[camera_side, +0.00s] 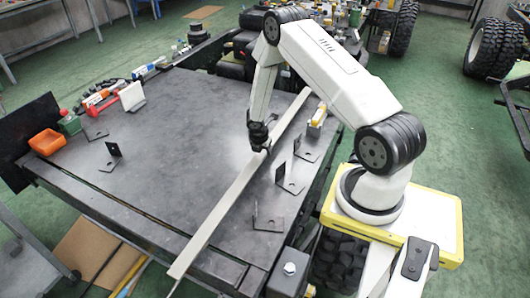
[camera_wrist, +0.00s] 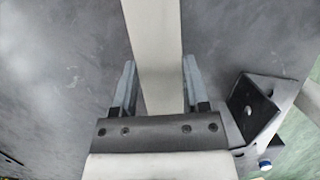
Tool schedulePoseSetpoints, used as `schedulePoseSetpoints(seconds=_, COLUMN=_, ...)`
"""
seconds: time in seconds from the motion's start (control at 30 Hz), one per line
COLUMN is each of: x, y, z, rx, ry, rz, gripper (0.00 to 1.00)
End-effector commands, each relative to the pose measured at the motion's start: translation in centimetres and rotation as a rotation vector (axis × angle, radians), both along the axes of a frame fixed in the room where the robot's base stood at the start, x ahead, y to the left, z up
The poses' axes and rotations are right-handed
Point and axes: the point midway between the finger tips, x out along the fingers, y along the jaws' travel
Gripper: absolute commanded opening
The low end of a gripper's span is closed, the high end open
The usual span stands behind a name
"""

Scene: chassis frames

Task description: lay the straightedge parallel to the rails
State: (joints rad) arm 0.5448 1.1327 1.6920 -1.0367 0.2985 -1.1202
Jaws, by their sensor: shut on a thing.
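The straightedge (camera_side: 228,199) is a long, pale, flat bar lying diagonally across the dark work surface (camera_side: 180,150). Its near end reaches past the front edge. My gripper (camera_side: 261,146) is over the middle of the bar. In the wrist view, the straightedge (camera_wrist: 155,50) runs between the two fingers of my gripper (camera_wrist: 160,92), which is shut on it. I cannot tell whether the bar touches the surface. A long dark strip (camera_side: 130,222) runs along the front edge; I cannot tell whether it is one of the rails.
Small black angle brackets stand right of the bar, including a near one (camera_side: 268,220) and a middle one (camera_side: 291,181). Others stand at left (camera_side: 110,160). One bracket (camera_wrist: 252,105) is close to my right finger. An orange bin (camera_side: 47,142) sits at far left. The surface's middle is clear.

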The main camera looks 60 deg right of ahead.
Motion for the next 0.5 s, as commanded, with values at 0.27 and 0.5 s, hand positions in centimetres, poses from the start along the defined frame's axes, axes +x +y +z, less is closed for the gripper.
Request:
schedulePoseSetpoints(seconds=0.27, x=0.1, y=-0.1, z=-1.9, rx=-0.001, ry=-0.002, rz=0.0, gripper=0.0)
schedulePoseSetpoints(seconds=0.5, x=0.1, y=-0.1, z=-2.1, rx=-0.002, ry=-0.003, rz=0.0, gripper=0.0)
